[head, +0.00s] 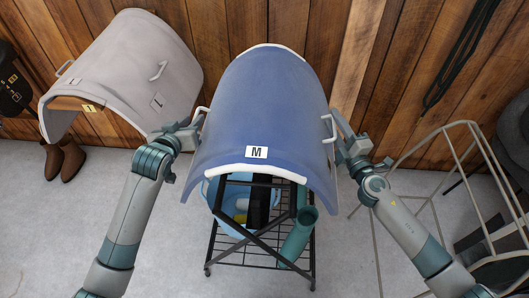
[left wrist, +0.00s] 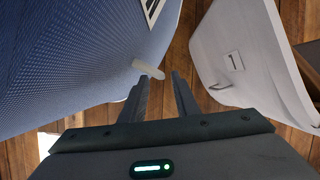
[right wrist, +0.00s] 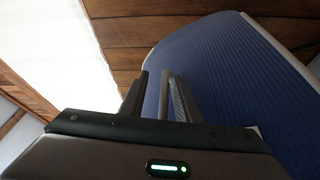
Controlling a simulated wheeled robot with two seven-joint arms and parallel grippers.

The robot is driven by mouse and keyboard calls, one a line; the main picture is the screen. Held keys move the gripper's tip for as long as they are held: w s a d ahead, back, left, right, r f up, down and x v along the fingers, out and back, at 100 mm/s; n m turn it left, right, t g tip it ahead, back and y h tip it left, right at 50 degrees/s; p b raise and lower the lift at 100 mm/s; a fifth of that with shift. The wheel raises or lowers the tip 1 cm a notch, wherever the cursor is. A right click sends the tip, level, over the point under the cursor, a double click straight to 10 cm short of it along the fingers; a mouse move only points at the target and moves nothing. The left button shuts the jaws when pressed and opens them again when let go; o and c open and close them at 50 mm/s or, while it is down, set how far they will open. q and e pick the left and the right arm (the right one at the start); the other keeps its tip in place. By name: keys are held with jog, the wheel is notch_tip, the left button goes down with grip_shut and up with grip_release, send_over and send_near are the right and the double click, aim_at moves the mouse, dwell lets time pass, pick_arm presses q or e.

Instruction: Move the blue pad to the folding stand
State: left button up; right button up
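The blue pad (head: 265,105), arched with white edging and an "M" label, sits over a black wheeled rack (head: 262,262). It has a pale handle on each side. My left gripper (head: 193,127) is at its left handle (head: 201,116); in the left wrist view the fingers (left wrist: 162,78) are apart, with the handle (left wrist: 148,69) at their tips. A beige tubular frame (head: 470,145), seemingly the folding stand, is at right.
A grey arched pad (head: 125,65) stands at left, above brown boots (head: 65,160). Under the blue pad are a light blue bucket (head: 225,208) and a green tube (head: 299,236). A plank wall (head: 345,45) closes the back. Grey floor is open in front.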

pick_arm(q)
jog(key=v, duration=1)
pick_arm(e)
jog(key=v, duration=1.2)
pick_arm(q)
jog(key=shift+s, duration=0.1)
pick_arm(e)
jog(key=shift+f, duration=0.1)
dwell(0.6)
